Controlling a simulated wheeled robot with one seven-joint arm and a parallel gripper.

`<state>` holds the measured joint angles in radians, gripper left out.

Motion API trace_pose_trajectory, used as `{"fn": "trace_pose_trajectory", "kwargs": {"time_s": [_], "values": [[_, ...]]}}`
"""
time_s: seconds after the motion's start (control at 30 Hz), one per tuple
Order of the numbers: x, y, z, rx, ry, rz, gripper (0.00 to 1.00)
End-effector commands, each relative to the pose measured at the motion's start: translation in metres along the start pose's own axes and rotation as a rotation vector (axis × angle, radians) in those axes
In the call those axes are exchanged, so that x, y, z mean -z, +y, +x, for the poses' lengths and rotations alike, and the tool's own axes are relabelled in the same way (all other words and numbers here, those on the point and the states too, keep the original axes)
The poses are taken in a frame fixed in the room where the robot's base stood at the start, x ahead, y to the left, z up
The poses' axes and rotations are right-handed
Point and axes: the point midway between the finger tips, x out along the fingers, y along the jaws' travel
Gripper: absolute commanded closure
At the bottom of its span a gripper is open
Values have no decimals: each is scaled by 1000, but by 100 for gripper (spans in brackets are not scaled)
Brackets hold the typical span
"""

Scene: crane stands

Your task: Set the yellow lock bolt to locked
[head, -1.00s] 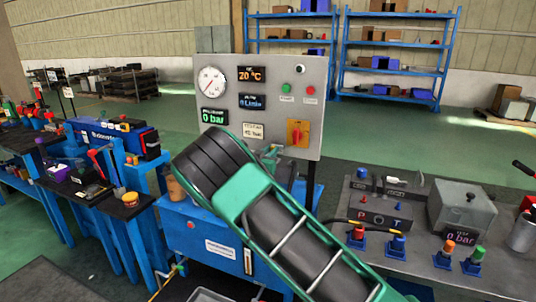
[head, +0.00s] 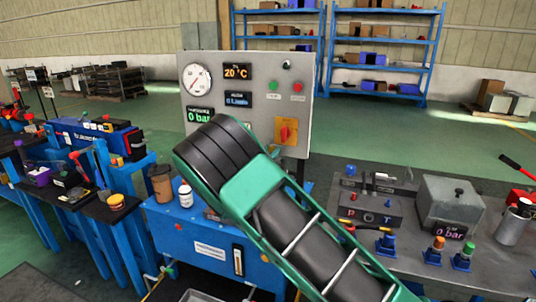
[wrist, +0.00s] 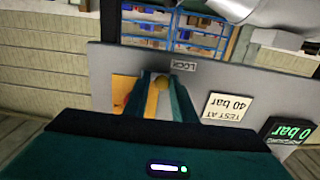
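My gripper (wrist: 160,88) points at the panel, with one teal finger on each side of the knob. A gap with yellow in it shows between the fingers. I cannot tell whether they touch the knob. In the head view my green and black arm hides the gripper and the bolt. The grey panel (head: 291,72) stands upright behind my arm.
An orange rotary switch (head: 286,130) is close by on the panel, also seen in the wrist view (wrist: 119,93). A gauge (head: 197,79) and displays are higher up. A bottle (head: 185,195) and brown cup (head: 160,182) stand on the blue cabinet. A grey bench (head: 470,262) is at right.

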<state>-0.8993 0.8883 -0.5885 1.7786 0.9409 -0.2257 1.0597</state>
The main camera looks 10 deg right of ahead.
Motion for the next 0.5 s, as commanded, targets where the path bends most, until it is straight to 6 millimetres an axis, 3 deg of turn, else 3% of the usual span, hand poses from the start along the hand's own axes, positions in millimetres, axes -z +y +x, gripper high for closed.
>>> {"fn": "trace_pose_trajectory", "kwargs": {"time_s": [0.33, 0.5], "values": [[0, -1, -1, 2, 0, 0, 63], [0, -2, -15, 4, -1, 1, 63]]}}
